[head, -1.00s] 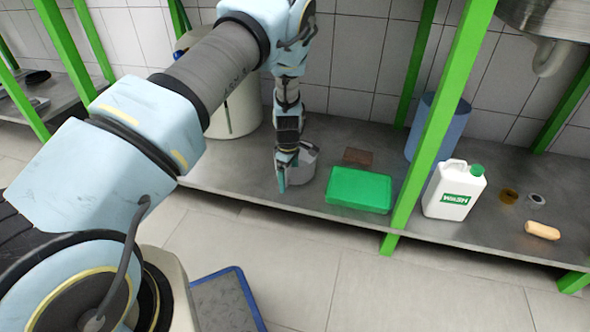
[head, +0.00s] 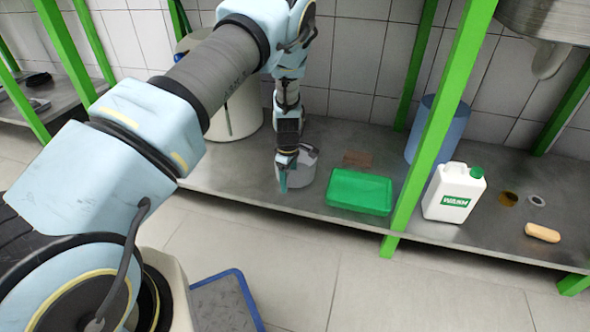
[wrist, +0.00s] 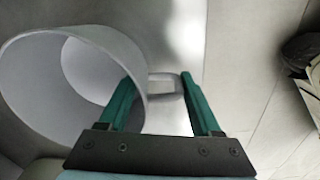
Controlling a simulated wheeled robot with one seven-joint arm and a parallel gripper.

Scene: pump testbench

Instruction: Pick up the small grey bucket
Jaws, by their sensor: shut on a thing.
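The small grey bucket (head: 302,174) stands upright on the grey lower shelf in the head view, left of the green box. In the wrist view the bucket (wrist: 30,90) fills the left side, and I see into its open mouth. My gripper (head: 283,180) points down at the bucket's near left side. In the wrist view my gripper (wrist: 157,88) has its two green fingers apart with a light grey piece between them, seemingly the bucket's handle. The left finger overlaps the bucket's wall in the picture. I cannot tell whether the bucket is clear of the shelf.
A green box (head: 359,191) and a brown block (head: 357,158) are close on the right. A green post (head: 425,160) stands beyond, then a white jug (head: 454,192) and a blue cylinder (head: 452,125). A large white container (head: 240,112) is behind on the left.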

